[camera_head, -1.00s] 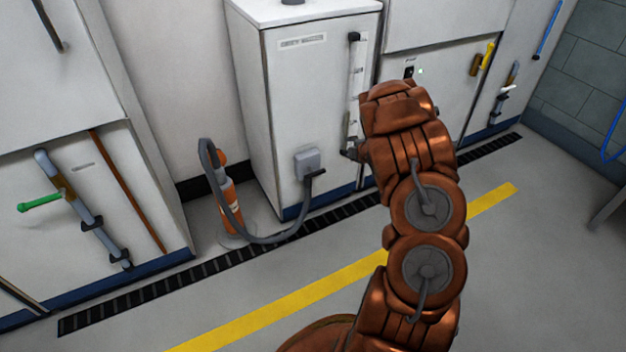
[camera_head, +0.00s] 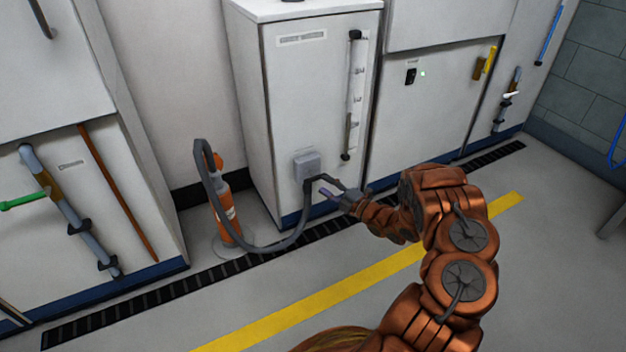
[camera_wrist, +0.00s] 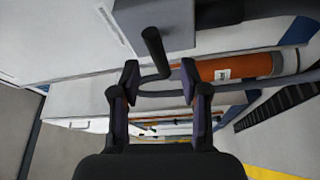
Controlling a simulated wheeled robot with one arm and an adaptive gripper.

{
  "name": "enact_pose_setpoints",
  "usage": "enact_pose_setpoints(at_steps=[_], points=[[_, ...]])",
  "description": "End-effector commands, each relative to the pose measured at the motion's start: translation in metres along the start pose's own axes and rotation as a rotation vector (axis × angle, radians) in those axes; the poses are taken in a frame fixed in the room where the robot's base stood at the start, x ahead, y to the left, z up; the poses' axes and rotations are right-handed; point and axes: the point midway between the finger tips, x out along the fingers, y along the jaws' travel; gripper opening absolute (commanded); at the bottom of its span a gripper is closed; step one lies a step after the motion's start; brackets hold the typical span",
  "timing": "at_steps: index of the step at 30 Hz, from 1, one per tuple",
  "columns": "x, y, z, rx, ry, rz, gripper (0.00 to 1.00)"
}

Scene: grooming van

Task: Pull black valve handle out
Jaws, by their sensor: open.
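The black valve handle (camera_wrist: 154,48) is a short dark bar sticking out of a grey box (camera_wrist: 170,18) in the wrist view. In the head view the grey box (camera_head: 307,164) sits low on the front of the white cabinet, with a dark hose at its underside. My gripper (camera_wrist: 159,82) is open, with one fingertip on each side of the handle's free end in the picture. I cannot tell whether they touch it. In the head view my gripper (camera_head: 327,187) is just below and right of the box, and the handle is hard to make out there.
The grey hose (camera_head: 265,241) loops from the box to an orange cylinder (camera_head: 225,210) on the left. The white cabinet (camera_head: 285,100) carries a vertical sight tube (camera_head: 356,85). A floor grate (camera_head: 150,282) runs along the cabinets; the floor by the yellow line is clear.

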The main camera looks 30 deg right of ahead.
Motion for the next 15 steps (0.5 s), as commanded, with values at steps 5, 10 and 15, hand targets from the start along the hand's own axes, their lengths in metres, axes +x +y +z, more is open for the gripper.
enact_pose_setpoints(at_steps=[5, 10, 15], points=[[0.029, -0.001, -0.001, -0.003, 0.004, 0.002, 0.45], [0.050, -0.001, -0.001, -0.003, 0.003, 0.001, 0.45], [0.061, -0.001, 0.000, 0.000, 0.000, -0.001, 0.45]])
